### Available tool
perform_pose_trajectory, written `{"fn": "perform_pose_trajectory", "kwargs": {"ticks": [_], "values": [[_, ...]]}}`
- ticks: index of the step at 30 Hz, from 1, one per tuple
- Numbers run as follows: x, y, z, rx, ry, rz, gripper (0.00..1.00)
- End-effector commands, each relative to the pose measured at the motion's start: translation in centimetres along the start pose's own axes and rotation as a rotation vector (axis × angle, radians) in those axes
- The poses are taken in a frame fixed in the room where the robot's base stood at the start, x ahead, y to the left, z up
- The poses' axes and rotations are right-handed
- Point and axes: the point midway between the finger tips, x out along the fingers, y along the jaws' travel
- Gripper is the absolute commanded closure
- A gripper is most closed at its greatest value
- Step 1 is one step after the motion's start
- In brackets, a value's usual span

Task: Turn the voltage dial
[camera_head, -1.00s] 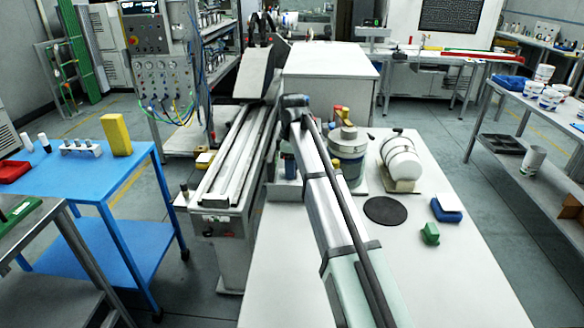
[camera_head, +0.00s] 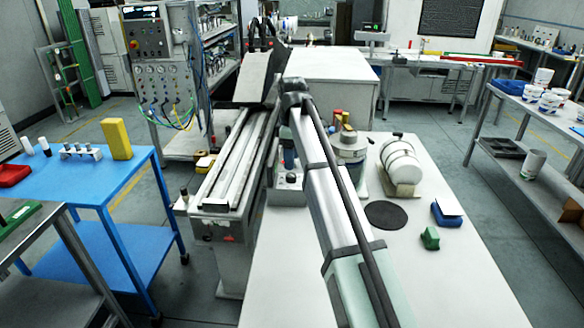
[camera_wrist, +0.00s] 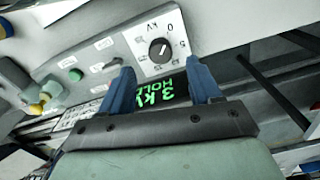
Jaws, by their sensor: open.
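The voltage dial (camera_wrist: 159,50) is a black round knob on a white scale plate marked 0, 5 and kV, in the wrist view. A white pointer line shows on the knob. Below it a dark display (camera_wrist: 162,94) shows green text that reads about "3 kV HOLD". My gripper (camera_wrist: 160,66) has its two blue fingers apart, one on each side below the knob in the picture. Nothing is seen between them but the panel. Contact with the knob cannot be told. In the head view the control box (camera_head: 288,190) stands on the white table below my gripper (camera_head: 289,165).
A green button (camera_wrist: 75,75) and a toggle switch (camera_wrist: 112,64) sit left of the dial. A long rail machine (camera_head: 235,150) lies left.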

Motion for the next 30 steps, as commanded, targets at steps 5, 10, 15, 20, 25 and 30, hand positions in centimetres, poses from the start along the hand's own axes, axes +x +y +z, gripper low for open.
{"fn": "perform_pose_trajectory", "kwargs": {"ticks": [5, 10, 15, 20, 25, 30], "values": [[-3.6, 0.2, -0.1, 0.0, 0.001, 0.002, 0.37], [-6.2, 0.1, -0.1, 0.0, 0.001, 0.001, 0.37], [-7.6, 0.1, 0.0, 0.0, 0.0, 0.0, 0.37], [-8.0, 0.0, 0.0, 0.0, 0.0, 0.0, 0.37], [-8.0, 0.0, 0.0, 0.0, 0.0, 0.0, 0.37], [-7.9, 0.0, -0.3, -0.005, 0.0, 0.003, 0.37]]}}
